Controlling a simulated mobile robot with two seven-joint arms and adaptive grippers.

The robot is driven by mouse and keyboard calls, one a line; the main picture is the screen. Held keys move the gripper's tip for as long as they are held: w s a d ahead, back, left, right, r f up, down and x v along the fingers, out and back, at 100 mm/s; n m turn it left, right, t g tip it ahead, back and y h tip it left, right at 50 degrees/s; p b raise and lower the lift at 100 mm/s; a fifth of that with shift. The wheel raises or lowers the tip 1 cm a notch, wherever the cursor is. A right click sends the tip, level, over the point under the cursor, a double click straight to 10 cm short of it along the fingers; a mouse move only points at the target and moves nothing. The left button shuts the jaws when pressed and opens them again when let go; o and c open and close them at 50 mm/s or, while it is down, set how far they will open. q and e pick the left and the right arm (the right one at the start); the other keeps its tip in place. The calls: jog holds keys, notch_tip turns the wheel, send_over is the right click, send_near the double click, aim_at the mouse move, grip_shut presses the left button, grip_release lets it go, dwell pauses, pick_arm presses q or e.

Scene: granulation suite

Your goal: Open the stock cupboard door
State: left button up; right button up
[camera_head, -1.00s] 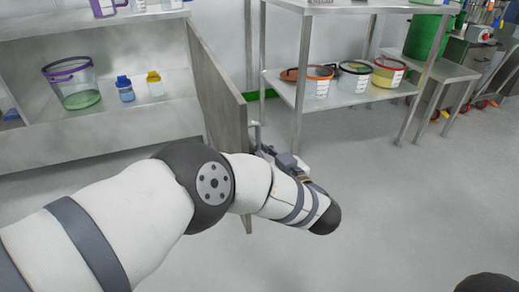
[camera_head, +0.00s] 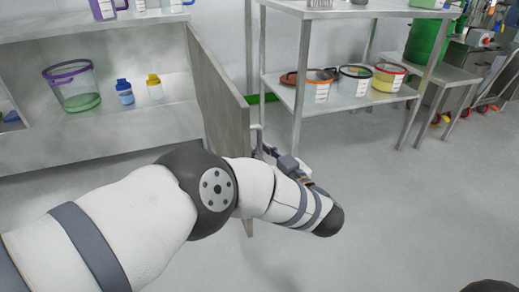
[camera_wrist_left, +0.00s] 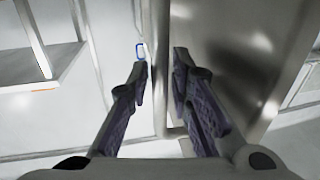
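The stock cupboard (camera_head: 120,135) is at the left in the head view. Its grey door (camera_head: 222,95) stands swung well out from the front, with the inside shelves showing. A metal bar handle (camera_head: 257,132) is on the door's outer face near its free edge. My left gripper (camera_head: 262,151) is at this handle, partly hidden by the door and my forearm. In the left wrist view, the purple-padded fingers of the left gripper (camera_wrist_left: 160,66) are closed in on either side of the upright handle bar (camera_wrist_left: 159,80). The door panel (camera_wrist_left: 225,50) is just right of them. My right gripper is out of view.
A purple-rimmed bucket (camera_head: 73,86), a blue-capped bottle (camera_head: 125,92) and a yellow-capped bottle (camera_head: 155,87) stand in the cupboard. A steel table (camera_head: 340,108) with several buckets stands close behind the door. Open floor (camera_head: 400,220) lies at the right.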

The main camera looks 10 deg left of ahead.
pick_arm(q)
jog(key=v, duration=1.2)
jog(key=shift+r, duration=0.1)
